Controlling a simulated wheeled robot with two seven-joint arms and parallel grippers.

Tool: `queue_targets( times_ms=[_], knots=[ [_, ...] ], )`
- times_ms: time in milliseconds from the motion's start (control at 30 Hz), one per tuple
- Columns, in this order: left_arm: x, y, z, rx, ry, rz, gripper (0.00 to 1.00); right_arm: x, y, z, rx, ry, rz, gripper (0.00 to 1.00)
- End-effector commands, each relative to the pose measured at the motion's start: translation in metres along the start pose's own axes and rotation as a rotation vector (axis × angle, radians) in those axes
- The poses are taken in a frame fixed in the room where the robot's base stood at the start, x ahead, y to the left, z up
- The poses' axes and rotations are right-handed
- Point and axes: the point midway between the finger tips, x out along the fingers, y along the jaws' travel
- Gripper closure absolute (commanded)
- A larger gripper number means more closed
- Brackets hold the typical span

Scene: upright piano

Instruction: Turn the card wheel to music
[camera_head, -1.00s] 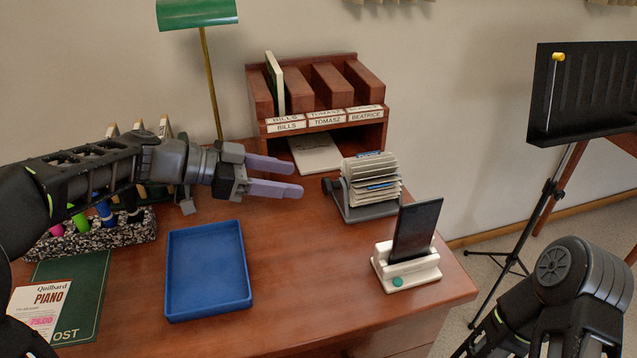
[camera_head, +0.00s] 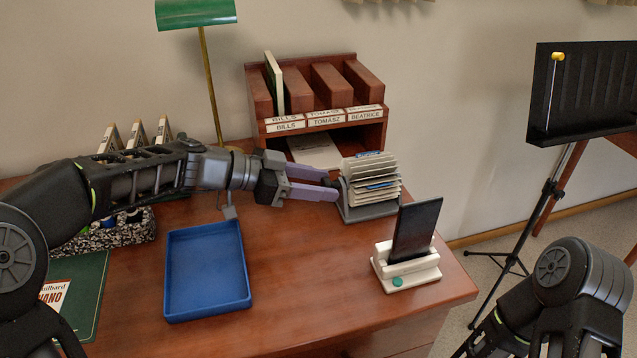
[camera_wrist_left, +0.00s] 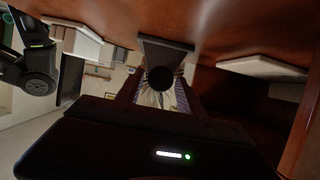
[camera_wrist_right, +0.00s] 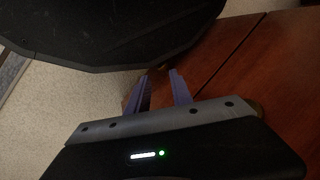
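The card wheel (camera_head: 371,185), a stack of white cards on a grey base, stands on the desk right of centre. Its dark round knob (camera_wrist_left: 160,78) faces my left wrist camera. My left gripper (camera_head: 331,184) reaches in from the left, its purple fingertips at the wheel's knob side. The fingers look apart, one on either side of the knob; whether they touch it cannot be told. My right gripper (camera_wrist_right: 161,84) is open and empty in the right wrist view, near the wooden desk edge; its fingers are out of the head view.
A phone (camera_head: 416,229) in a white dock (camera_head: 407,268) stands in front of the wheel, to the right. A letter sorter (camera_head: 318,100) stands behind. A blue tray (camera_head: 207,270) lies left of centre, with bare desk between tray and dock. A black music stand (camera_head: 580,92) is at right.

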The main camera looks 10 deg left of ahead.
Motion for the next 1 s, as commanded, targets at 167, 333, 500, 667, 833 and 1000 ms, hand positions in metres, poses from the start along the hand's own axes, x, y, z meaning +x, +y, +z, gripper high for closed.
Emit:
queue_targets(
  times_ms=[167, 333, 500, 667, 833, 1000],
  knots=[
    [-0.0002, 0.0, 0.0, 0.0, 0.0, 0.0, 0.71, 0.0, 0.0, 0.0, 0.0, 0.0, 0.0, 0.73],
    [-0.0003, 0.0, 0.0, 0.0, 0.0, 0.0, 0.85, 0.0, 0.0, 0.0, 0.0, 0.0, 0.0, 0.73],
    [-0.0003, -0.0001, 0.0, 0.0, 0.0, 0.0, 0.98, 0.0, 0.0, 0.0, 0.0, 0.0, 0.0, 0.73],
    [-0.0004, -0.0001, 0.0, 0.0, 0.0, 0.0, 1.0, 0.0, 0.0, 0.0, 0.0, 0.0, 0.0, 0.73],
    [-0.0002, -0.0003, 0.0004, -0.013, 0.0, 0.005, 1.0, 0.0006, 0.0003, 0.0, 0.0, 0.0, 0.0, 0.73],
    [-0.0003, -0.001, 0.0007, -0.056, -0.001, 0.024, 1.0, 0.0023, 0.0009, 0.0, 0.0, 0.0, 0.0, 0.73]
  ],
)
